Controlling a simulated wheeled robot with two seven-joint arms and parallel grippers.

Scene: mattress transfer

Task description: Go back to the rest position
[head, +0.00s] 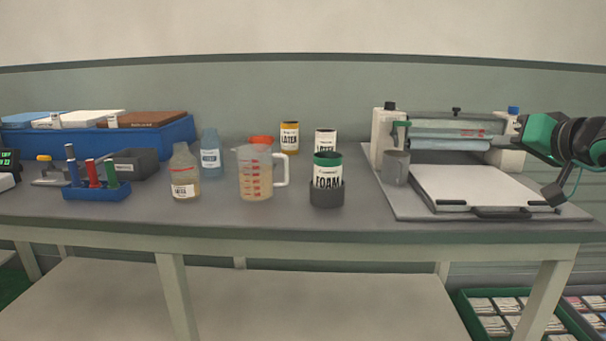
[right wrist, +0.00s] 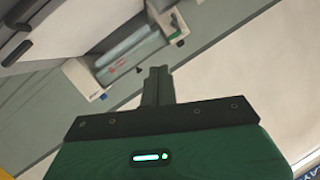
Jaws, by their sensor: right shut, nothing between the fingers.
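My right gripper (head: 554,194) is in the upper right of the head view, in front of the right side of the roller machine (head: 450,140). In the right wrist view its two fingers (right wrist: 157,78) are together with nothing between them. The machine's rollers also show beyond the fingers in that view (right wrist: 130,52), apart from them as far as I can tell. My left gripper is in neither view.
The grey bench (head: 230,222) holds a foam can (head: 327,172) in a dark holder, a measuring jug (head: 256,175), bottles (head: 185,175), a pen rack (head: 96,190) and a blue bin (head: 150,138). The machine's white bed (head: 470,188) is clear.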

